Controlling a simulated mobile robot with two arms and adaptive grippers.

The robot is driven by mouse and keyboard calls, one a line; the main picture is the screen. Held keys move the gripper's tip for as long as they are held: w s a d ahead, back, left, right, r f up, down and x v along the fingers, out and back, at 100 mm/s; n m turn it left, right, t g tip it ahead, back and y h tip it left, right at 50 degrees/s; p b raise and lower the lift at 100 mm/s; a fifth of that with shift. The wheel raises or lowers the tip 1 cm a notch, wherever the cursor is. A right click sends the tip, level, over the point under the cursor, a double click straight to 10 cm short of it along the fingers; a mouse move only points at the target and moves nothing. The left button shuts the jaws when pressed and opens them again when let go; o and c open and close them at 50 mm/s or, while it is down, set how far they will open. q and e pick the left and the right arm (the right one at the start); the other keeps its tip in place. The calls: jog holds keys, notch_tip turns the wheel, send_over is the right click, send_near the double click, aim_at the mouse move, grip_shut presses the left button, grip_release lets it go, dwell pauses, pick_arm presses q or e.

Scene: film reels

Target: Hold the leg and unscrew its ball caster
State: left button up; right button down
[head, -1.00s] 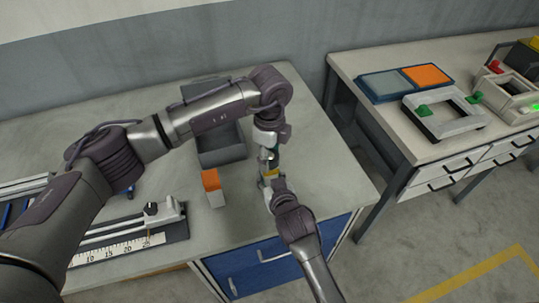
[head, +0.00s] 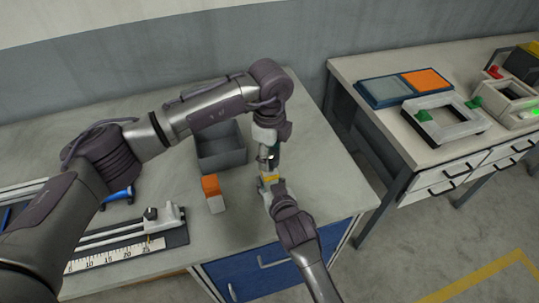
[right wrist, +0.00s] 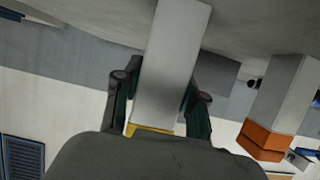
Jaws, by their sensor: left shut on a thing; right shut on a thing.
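The leg is a pale grey square post (right wrist: 172,65) with a yellow band (right wrist: 150,131) at one end. It fills the middle of the right wrist view. My right gripper (right wrist: 165,100) is shut on it, with a finger along each side; it also shows in the head view (head: 268,184) at the bench's front right. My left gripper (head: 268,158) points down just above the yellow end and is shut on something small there. This seems to be the ball caster, but the fingers hide it.
A second post with an orange end (head: 212,192) stands on the bench to the left, beside a grey bin (head: 222,150). A ruler fixture (head: 120,250) lies further left. A second bench (head: 365,68) at right holds trays and frames. Bare benchtop lies right of my grippers.

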pick_arm(q)
notch_tip(320, 180, up, 4)
jog(key=shift+f, duration=0.2)
pick_arm(e)
jog(key=c, duration=0.6)
grip_release()
jog(key=shift+s, duration=0.1)
